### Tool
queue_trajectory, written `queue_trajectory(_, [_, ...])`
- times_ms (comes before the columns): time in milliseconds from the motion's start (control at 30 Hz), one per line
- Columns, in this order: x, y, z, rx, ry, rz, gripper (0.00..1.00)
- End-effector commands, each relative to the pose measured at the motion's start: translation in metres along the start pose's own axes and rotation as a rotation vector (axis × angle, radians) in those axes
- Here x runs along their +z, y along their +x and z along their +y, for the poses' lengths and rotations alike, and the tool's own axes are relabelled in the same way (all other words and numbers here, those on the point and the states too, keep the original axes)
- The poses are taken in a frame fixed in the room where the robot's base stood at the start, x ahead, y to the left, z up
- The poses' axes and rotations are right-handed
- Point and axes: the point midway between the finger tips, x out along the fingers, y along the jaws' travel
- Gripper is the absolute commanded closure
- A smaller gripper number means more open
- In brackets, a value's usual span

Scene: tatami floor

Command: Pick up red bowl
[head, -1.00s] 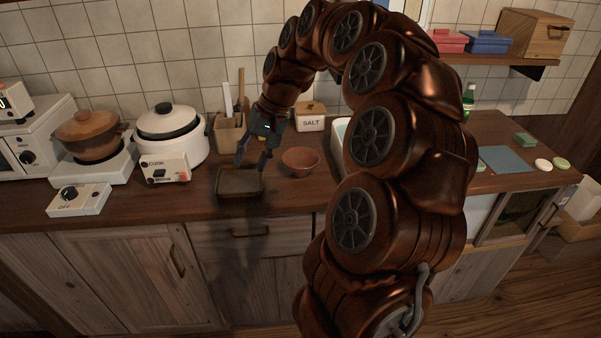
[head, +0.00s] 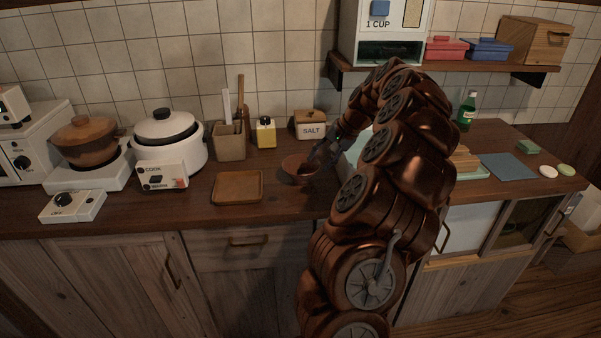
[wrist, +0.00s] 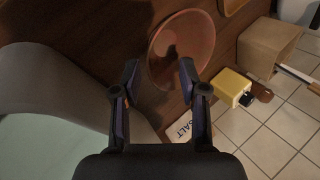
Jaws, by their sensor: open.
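The red bowl (head: 297,170) is a small reddish-brown bowl, upright on the wooden counter right of a brown square tray. My gripper (head: 312,167) is at the bowl's right side in the head view, where it partly overlaps the bowl. In the wrist view the bowl (wrist: 181,48) lies just beyond my open fingertips (wrist: 159,72), with its near rim close to the gap between them. The gap is empty. I cannot tell whether a finger touches the rim.
The brown tray (head: 238,187) is left of the bowl. The salt box (head: 311,125), yellow-labelled bottle (head: 266,133) and utensil holder (head: 230,142) stand behind. A pale sink basin (wrist: 50,140) is beside my gripper. A shelf (head: 450,66) hangs above at the right.

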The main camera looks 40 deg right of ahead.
Motion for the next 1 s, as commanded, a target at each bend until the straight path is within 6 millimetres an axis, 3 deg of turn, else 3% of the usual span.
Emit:
queue_trajectory(433, [0.006,0.046,0.005,0.001,0.0,-0.005,0.57])
queue_trajectory(700, [0.005,0.051,0.005,0.0,0.0,-0.002,0.57])
queue_trajectory(1000, [0.005,0.05,0.005,0.0,-0.001,-0.002,0.87])
